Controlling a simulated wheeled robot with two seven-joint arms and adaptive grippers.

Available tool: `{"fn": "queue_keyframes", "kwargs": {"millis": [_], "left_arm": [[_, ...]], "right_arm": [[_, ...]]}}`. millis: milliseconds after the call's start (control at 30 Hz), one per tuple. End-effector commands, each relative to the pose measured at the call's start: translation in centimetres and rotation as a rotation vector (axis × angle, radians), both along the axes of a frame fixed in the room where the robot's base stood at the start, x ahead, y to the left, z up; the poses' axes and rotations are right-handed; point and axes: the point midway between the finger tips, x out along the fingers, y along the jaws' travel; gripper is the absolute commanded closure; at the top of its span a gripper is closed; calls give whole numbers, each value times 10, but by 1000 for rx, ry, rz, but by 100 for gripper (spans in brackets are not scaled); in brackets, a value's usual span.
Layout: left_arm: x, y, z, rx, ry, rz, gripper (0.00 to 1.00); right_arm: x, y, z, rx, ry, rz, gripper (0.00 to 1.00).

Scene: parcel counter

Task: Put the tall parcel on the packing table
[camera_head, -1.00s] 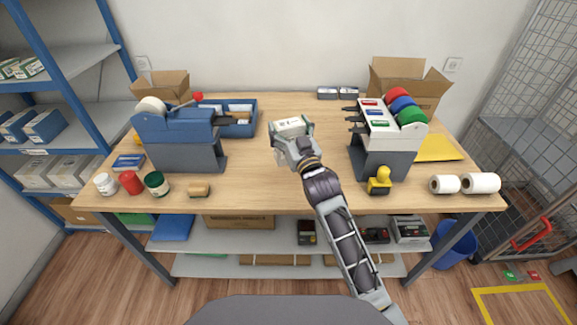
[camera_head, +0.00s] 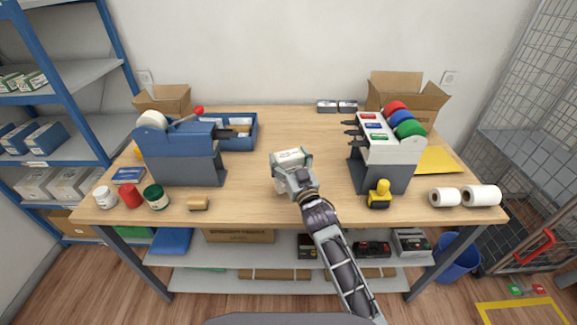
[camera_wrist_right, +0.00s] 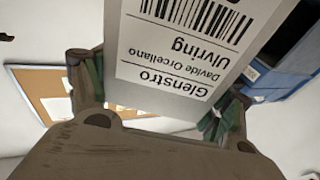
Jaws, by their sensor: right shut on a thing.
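My right gripper (camera_head: 292,172) is shut on the tall parcel (camera_head: 291,156), a pale box, over the middle of the packing table (camera_head: 265,198). In the right wrist view the parcel's white label (camera_wrist_right: 185,45) with a barcode, upside down, fills the upper middle. The gripper's green-padded fingers (camera_wrist_right: 158,100) are on both sides of it. The gripper hides part of the parcel in the head view, and I cannot tell whether its base touches the tabletop. My left gripper is not in view.
A blue tape dispenser (camera_head: 185,158) and small jars (camera_head: 154,197) stand left. A grey-and-white dispenser with coloured rolls (camera_head: 385,150), a yellow-handled stamp (camera_head: 379,194) and paper rolls (camera_head: 481,195) stand right. Open cartons (camera_head: 405,92) stand at the back. The wood around the parcel is clear.

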Motion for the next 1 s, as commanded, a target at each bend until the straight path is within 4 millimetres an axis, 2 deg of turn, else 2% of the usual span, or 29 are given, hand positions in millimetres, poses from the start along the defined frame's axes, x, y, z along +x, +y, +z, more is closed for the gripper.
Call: {"fn": "queue_keyframes", "kwargs": {"millis": [233, 733, 767, 900, 1000], "left_arm": [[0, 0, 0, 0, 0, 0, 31], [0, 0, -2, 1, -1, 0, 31], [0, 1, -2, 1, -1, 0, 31], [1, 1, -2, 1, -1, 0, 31], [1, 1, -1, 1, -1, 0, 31]], "right_arm": [[0, 0, -24, 1, -1, 0, 53], [0, 0, -30, 1, -1, 0, 53], [0, 0, -32, 0, 2, 0, 19], [0, 0, -31, 0, 2, 0, 1], [0, 0, -31, 1, 1, 0, 0]]}}
